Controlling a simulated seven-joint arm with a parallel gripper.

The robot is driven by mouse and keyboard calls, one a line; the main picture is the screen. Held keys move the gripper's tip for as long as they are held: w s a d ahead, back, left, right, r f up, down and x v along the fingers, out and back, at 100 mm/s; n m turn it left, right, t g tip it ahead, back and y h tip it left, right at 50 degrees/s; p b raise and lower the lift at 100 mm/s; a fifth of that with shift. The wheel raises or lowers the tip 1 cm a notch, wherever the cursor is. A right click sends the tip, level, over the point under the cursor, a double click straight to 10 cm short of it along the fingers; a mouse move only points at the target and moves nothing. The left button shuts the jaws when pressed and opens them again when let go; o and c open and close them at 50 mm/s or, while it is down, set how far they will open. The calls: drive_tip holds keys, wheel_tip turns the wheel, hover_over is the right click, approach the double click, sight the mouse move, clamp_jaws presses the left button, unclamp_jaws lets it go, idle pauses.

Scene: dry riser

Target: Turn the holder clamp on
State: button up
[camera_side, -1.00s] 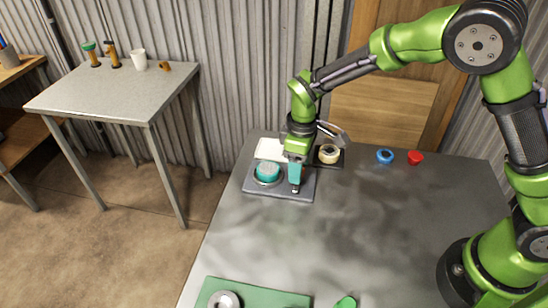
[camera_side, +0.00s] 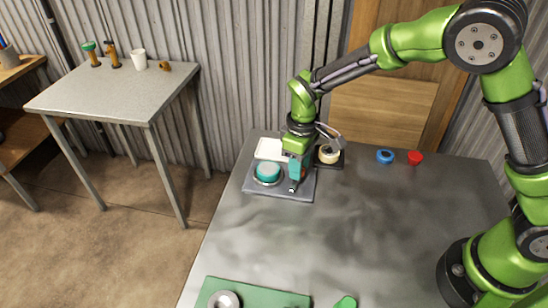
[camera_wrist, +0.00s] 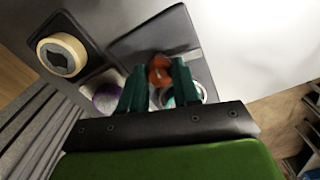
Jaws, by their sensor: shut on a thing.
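The holder is a grey base (camera_side: 262,191) on the table, with a round teal piece (camera_side: 268,171) seated in a metal ring at its left. My gripper (camera_side: 295,171) is low over the right part of the base. In the wrist view, its teal fingertips (camera_wrist: 158,84) stand on either side of an orange-red knob (camera_wrist: 159,68), which I take to be the clamp's handle. The gripper is shut on it. A bit of red shows beside the fingers in the side view. The fingers hide most of the clamp, so its exact setting cannot be told.
A cream ring (camera_side: 328,154) sits on a black tray behind my gripper. A white tray (camera_side: 270,148) is behind the holder. A blue ring (camera_side: 385,156) and a red cup (camera_side: 415,158) stand at the back right. A green mat (camera_side: 275,298) lies in front; the table's middle is clear.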

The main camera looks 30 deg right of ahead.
drive_tip(key=m, duration=0.4)
drive_tip(key=shift+m, duration=0.3)
drive_tip(key=m, duration=0.3)
drive_tip(key=shift+m, duration=0.3)
drive_tip(key=m, duration=0.3)
drive_tip(key=shift+m, duration=0.3)
drive_tip(key=m, duration=0.4)
idle(0.7)
drive_tip(key=o, duration=1.1)
drive_tip(key=shift+c, duration=0.2)
